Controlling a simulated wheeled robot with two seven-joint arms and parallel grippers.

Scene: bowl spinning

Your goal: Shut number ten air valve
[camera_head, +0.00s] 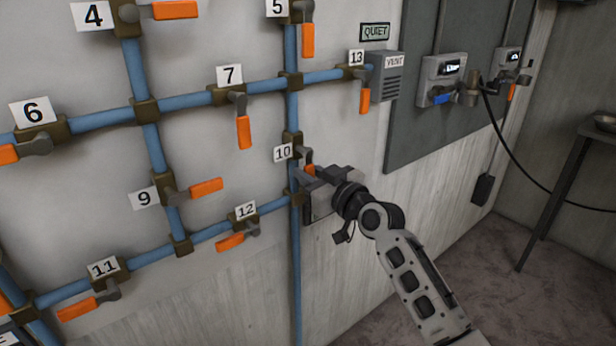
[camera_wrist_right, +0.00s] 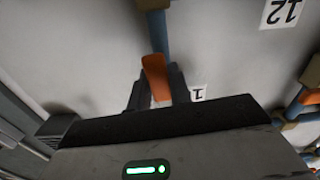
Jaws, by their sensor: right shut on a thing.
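The number ten valve (camera_head: 293,145) sits on a vertical blue pipe, beside its white "10" label (camera_head: 283,152). Its orange handle (camera_head: 310,169) is mostly hidden by my right gripper (camera_head: 309,179) in the head view. In the right wrist view the orange handle (camera_wrist_right: 155,72) stands between the two dark fingers of my right gripper (camera_wrist_right: 158,92), which is shut on it. There the handle looks roughly in line with the blue pipe (camera_wrist_right: 159,38). My left gripper is not in view.
Valve 12 (camera_head: 238,234) is left of and below my right gripper, and valve 7 (camera_head: 241,122) is up and left. Valve 13 (camera_head: 362,92) is above, beside the grey vent box (camera_head: 388,78). A panel with gauges (camera_head: 445,75) hangs to the right.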

